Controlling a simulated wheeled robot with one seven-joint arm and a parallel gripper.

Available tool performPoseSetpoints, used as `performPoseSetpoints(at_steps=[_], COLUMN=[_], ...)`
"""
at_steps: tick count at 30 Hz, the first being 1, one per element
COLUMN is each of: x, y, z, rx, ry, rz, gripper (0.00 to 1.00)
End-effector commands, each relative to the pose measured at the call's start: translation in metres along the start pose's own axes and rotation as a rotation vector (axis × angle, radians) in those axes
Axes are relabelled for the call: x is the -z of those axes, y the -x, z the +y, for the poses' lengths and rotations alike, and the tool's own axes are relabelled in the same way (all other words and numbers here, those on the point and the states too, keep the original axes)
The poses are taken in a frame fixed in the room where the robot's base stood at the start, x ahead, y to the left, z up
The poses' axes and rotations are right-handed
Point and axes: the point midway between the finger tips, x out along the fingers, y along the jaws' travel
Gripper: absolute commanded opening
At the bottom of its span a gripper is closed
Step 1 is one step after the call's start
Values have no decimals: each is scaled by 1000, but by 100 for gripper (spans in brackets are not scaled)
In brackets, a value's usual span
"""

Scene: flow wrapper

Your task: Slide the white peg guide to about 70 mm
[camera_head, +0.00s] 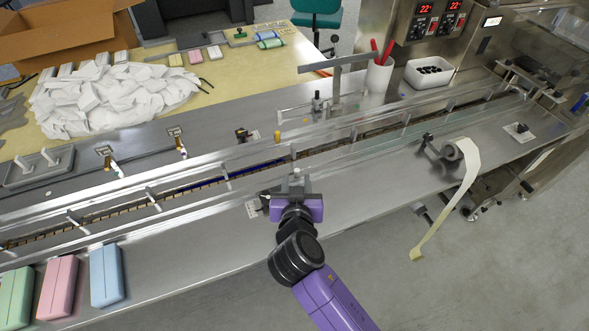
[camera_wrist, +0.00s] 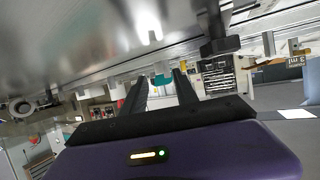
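My gripper (camera_head: 297,188) is at the near side of the conveyor rail, its purple body behind the fingers. A small pale upright piece (camera_head: 296,174), likely the white peg guide, stands right at the fingertips. I cannot tell whether the fingers touch it. In the wrist view my gripper (camera_wrist: 161,80) has two dark fingers apart with a gap between them, and nothing is clearly clamped there. A small label (camera_head: 252,208) lies just left of the gripper; its marks are too small to read.
The conveyor has long metal rails and small posts. Pink (camera_head: 58,287) and blue packs (camera_head: 106,275) lie at the near left. A paper roll (camera_head: 451,151) hangs its strip at right. A plate with two white pegs (camera_head: 40,168) lies at far left.

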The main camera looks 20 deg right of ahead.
Motion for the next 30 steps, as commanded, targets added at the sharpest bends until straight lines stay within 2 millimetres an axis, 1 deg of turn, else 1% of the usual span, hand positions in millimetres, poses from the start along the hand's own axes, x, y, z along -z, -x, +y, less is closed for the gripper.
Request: performPoseSetpoints(at_steps=[1,6,10,15,23,24,28,30], x=[2,2,2,0,0,0,0,0], y=[-8,-35,-49,-58,-59,-59,-59,-59], z=[1,0,0,0,0,0,0,0], rx=[-2,0,1,2,3,3,3,3], ry=[0,0,1,1,1,1,1,1], rz=[0,0,1,-1,0,0,0,0], gripper=[35,35,35,35,35,27,2,0])
